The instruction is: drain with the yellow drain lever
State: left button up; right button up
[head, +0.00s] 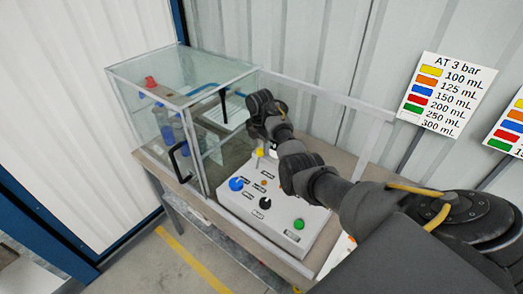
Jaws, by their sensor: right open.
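The yellow drain lever (260,153) stands up from the back of the white control panel (245,205), with a yellow tip on a pale stem. My right arm reaches in from the right, across the panel's right side. My right gripper (262,125) is open, just above and behind the lever in the picture. Its fingertips are small and dark, and I cannot tell whether they touch the lever. My left gripper is out of view.
A glass cabinet (150,75) with a black handle stands left of the panel, holding blue-topped parts. The panel carries a blue knob (236,184), a black knob (265,203) and a green button (299,224). A volume chart (447,95) hangs on the wall.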

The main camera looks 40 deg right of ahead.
aim_at(261, 149)
jog(key=shift+f, duration=1.7)
grip_shut()
jog(key=shift+r, duration=0.15)
